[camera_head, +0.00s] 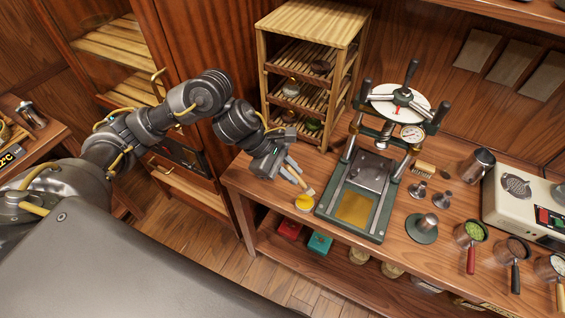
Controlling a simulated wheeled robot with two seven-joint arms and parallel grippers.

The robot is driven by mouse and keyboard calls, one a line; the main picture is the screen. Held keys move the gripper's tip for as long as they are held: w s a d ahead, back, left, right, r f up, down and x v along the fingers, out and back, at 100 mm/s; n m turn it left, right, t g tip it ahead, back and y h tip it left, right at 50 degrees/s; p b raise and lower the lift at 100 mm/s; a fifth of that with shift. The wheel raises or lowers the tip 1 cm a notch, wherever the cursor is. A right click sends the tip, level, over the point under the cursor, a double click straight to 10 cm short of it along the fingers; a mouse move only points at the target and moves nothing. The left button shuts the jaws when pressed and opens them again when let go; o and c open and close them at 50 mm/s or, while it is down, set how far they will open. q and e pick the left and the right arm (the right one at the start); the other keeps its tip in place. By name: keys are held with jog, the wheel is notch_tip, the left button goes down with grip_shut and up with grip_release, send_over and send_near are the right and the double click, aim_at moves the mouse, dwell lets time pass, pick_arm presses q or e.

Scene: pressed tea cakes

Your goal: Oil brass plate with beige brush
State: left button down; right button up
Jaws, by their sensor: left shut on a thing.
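My left gripper (294,170) hangs over the left end of the workbench, shut on a beige brush (308,190). The brush points down and right, its lower end just above or at a small round dish of yellow oil (305,204); I cannot tell if they touch. The brass plate (354,208) lies flat in the front of the green press base, to the right of the brush and apart from it. The gripper partly hides the brush's upper part. My right gripper is not in view.
The press (400,100) with its posts and gauge rises behind the plate. A wooden rack (312,20) stands behind my gripper. Right of the press are a second brush (421,169), a metal cup (478,164), handled cups (470,236) and a beige machine (520,205).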

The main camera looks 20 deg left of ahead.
pick_arm(q)
notch_tip(320, 180, down, 6)
jog(key=a+n+t+b, duration=0.1)
jog(key=a+b, duration=0.1)
jog(key=shift+w+f+b, duration=0.15)
jog(key=shift+b, duration=0.2)
dwell(0.5)
jog(key=shift+f, duration=0.15)
dwell(0.8)
jog(key=shift+f+b, duration=0.25)
jog(key=shift+b, duration=0.25)
jog(key=shift+f, duration=0.1)
dwell(0.4)
jog(key=shift+f+b, duration=0.15)
jog(key=shift+b, duration=0.4)
dwell(1.5)
